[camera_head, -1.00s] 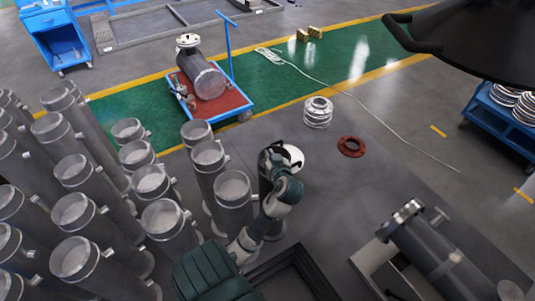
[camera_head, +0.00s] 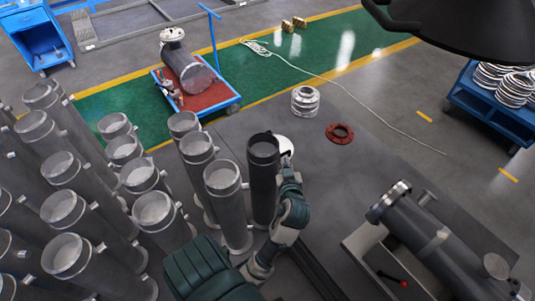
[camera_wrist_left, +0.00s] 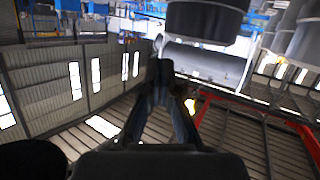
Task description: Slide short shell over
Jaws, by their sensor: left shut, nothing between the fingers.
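A dark, open-topped upright shell (camera_head: 263,178) stands at the front of the group of grey shells in the head view. I cannot tell for sure whether it is the short shell. My left arm reaches up along its right side, and the hand is partly hidden behind the arm and shell. In the left wrist view my left gripper (camera_wrist_left: 160,75) has its fingers together and empty. A dark cylinder end (camera_wrist_left: 205,20) hangs in at the top of that view, apart from the fingertips. A flanged shell (camera_head: 425,235) lies on a stand at right. My right gripper is out of view.
Several grey upright shells (camera_head: 65,255) crowd the left. A blue cart (camera_head: 215,109) holds another flanged shell (camera_head: 187,70). A red flange ring (camera_head: 340,133) and silver flanges (camera_head: 305,101) lie on the floor. A pale cable (camera_head: 350,92) crosses the floor. Floor between ring and stand is clear.

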